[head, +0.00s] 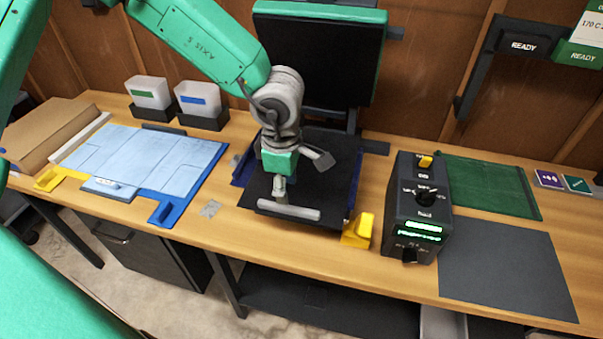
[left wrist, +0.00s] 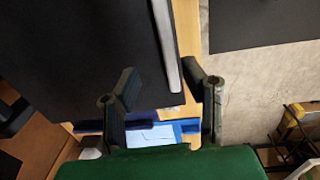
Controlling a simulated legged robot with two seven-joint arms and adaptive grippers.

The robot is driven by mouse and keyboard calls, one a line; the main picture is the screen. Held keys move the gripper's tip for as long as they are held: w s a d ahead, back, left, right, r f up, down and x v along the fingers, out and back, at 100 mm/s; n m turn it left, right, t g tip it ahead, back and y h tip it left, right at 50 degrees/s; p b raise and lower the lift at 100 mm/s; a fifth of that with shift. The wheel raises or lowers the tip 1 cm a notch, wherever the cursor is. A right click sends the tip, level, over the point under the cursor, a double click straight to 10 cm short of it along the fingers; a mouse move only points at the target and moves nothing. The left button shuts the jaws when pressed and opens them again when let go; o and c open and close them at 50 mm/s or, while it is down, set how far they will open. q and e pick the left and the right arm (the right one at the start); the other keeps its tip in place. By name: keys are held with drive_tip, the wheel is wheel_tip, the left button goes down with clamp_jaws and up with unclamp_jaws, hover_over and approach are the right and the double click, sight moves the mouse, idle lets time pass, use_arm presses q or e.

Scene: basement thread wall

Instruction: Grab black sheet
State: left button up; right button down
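A flat black sheet (head: 325,180) with a pale grey bar (head: 290,210) along its front edge lies on the lower bed of the press. In the left wrist view the black sheet (left wrist: 80,50) fills the upper left, with the grey bar (left wrist: 166,45) along its side. My left gripper (head: 299,176) is over the sheet's front part, near the bar. In the left wrist view its fingers (left wrist: 162,80) are apart, one on each side of the bar's line; contact cannot be told. Another dark sheet (head: 505,265) lies flat on the table at the right. My right gripper is not in view.
The press's raised upper plate (head: 318,55) stands behind my left gripper. A black control box (head: 418,210) and a yellow block (head: 358,230) are to its right. A blue tray (head: 195,180) lies left. A green mat (head: 490,185) is at the right.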

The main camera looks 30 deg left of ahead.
sight(289, 206)
use_arm(q)
drive_tip(key=shift+s+f, duration=0.2)
drive_tip(key=shift+f, duration=0.35)
drive_tip(key=f, duration=0.1)
drive_tip(key=d+f, duration=0.1)
drive_tip(key=f, duration=0.1)
drive_tip(key=shift+s+f, duration=0.15)
drive_tip(key=shift+f, duration=0.05)
drive_tip(key=shift+d+f, duration=0.1)
drive_tip(key=shift+f, duration=0.35)
drive_tip(key=shift+a, duration=0.5)
clamp_jaws()
